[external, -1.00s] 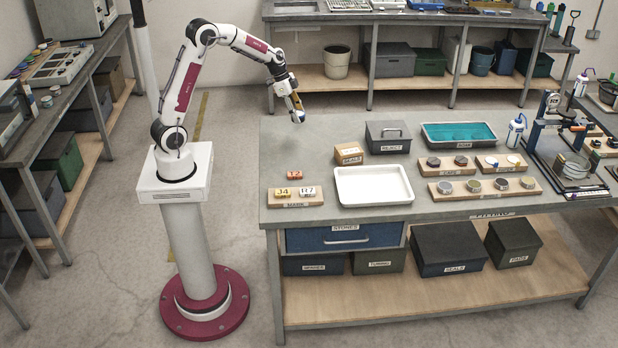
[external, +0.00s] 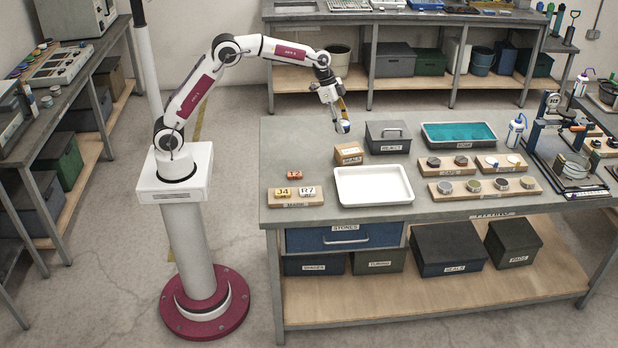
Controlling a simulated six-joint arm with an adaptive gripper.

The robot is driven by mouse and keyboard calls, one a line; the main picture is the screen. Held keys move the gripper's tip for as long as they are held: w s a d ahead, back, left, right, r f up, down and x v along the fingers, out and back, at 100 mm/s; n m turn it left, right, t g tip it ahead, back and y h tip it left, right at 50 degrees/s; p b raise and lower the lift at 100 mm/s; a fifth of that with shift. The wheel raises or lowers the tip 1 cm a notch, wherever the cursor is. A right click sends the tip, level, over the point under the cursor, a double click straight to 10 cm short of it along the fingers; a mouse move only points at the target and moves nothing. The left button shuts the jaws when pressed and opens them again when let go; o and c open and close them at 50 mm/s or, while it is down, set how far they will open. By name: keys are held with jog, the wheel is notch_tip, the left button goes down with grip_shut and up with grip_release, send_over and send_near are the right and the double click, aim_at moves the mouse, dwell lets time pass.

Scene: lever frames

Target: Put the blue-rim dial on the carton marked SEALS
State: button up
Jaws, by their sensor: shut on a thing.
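The carton marked SEALS (external: 349,154) is a small brown box on the left half of the workbench, behind the white tray. My gripper (external: 342,125) is above and slightly behind the carton, pointing down. It is shut on a small round thing with a pale face and a dark bluish edge, which looks like the blue-rim dial (external: 343,127). The dial is tilted and appears clear of the carton top. The fingers partly hide it, and its markings are too small to read.
A grey REJECT box (external: 388,137) stands just right of the carton. A white tray (external: 373,202) lies in front. A teal-lined tray (external: 458,126) and wooden boards (external: 447,196) with round parts are further right. The bench's back left is clear.

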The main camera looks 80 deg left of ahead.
jog(key=shift+w+a+r+n, duration=0.2)
jog(key=shift+a+r+n, duration=0.15)
jog(key=shift+r, duration=0.25)
jog(key=shift+s+n, duration=0.1)
jog(key=shift+n, duration=0.25)
send_over(343, 151)
jog(key=s, duration=0.1)
jog(key=shift+s+a+f, duration=0.1)
jog(key=shift+a+f, duration=0.05)
jog(key=shift+f, duration=0.9)
jog(key=shift+a+f, duration=0.15)
jog(key=shift+f, duration=0.9)
jog(key=shift+s+a+f, duration=0.1)
jog(key=shift+a+f, duration=0.05)
jog(key=shift+f, duration=0.9)
jog(key=shift+f, duration=1.9)
jog(key=shift+f, duration=0.1)
